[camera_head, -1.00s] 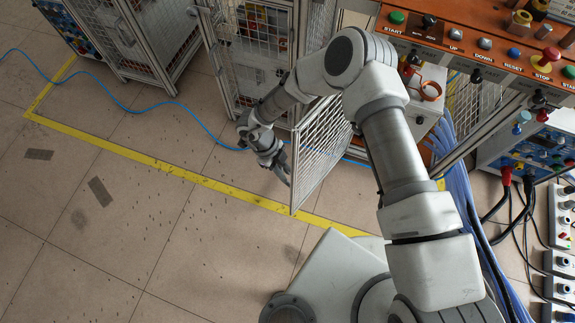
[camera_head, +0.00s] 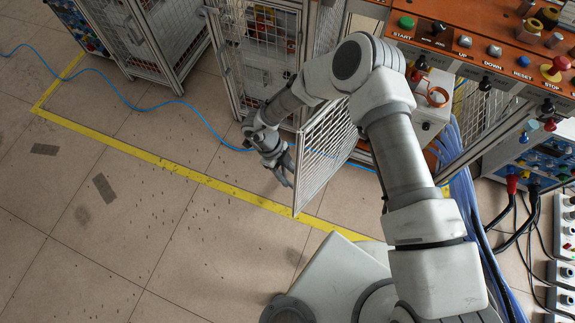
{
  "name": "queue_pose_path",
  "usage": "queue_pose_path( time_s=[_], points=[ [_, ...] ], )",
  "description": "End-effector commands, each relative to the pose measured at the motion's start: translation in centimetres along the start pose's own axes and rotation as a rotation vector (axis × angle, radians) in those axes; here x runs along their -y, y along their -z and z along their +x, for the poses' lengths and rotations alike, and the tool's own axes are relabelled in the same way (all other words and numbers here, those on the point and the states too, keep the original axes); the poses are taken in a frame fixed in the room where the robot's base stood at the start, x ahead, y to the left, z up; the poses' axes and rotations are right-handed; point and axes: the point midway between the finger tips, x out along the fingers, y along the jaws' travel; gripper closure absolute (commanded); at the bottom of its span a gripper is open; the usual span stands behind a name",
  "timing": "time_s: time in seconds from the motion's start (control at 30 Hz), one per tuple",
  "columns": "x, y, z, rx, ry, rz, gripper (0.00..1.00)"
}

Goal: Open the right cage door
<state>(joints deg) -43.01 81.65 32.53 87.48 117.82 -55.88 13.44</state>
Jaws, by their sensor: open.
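The right cage door (camera_head: 325,150) is a mesh panel in a pale metal frame. It stands swung out from the cage front, over the yellow floor line. My gripper (camera_head: 287,178) is at the left face of this door, close to its outer edge. Its fingers look apart with nothing between them. I cannot tell whether they touch the mesh. The cage (camera_head: 262,45) behind has another mesh door at its left, and components show inside it. My forearm hides part of the cage opening and the top of the door.
An orange control panel (camera_head: 455,62) with buttons is at the upper right. Blue cables (camera_head: 462,190) hang below it. A blue hose (camera_head: 150,106) and a yellow line (camera_head: 150,158) cross the floor. Another mesh cage (camera_head: 150,40) stands at the upper left.

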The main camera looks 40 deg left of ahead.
Motion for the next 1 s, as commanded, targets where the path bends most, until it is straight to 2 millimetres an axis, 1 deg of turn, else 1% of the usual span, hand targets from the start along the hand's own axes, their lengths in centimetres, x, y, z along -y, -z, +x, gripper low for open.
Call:
queue_pose_path(
  time_s=[0.07,0.17,0.27,0.6,0.7,0.83,1.0],
  points=[
    [0.0,0.0,-0.4,0.001,0.0,0.0,0.51],
    [0.1,0.0,-1.5,0.002,0.001,0.001,0.51],
    [0.1,0.0,-3.5,0.003,0.002,0.001,0.51],
    [0.1,0.0,-11.9,0.004,0.002,0.001,0.51],
    [0.1,0.0,-13.9,0.002,0.002,0.0,0.51],
    [0.0,0.0,-15.9,0.001,0.001,0.001,0.51],
    [0.0,0.0,-17.2,0.0,0.0,0.0,0.51]
  ],
)
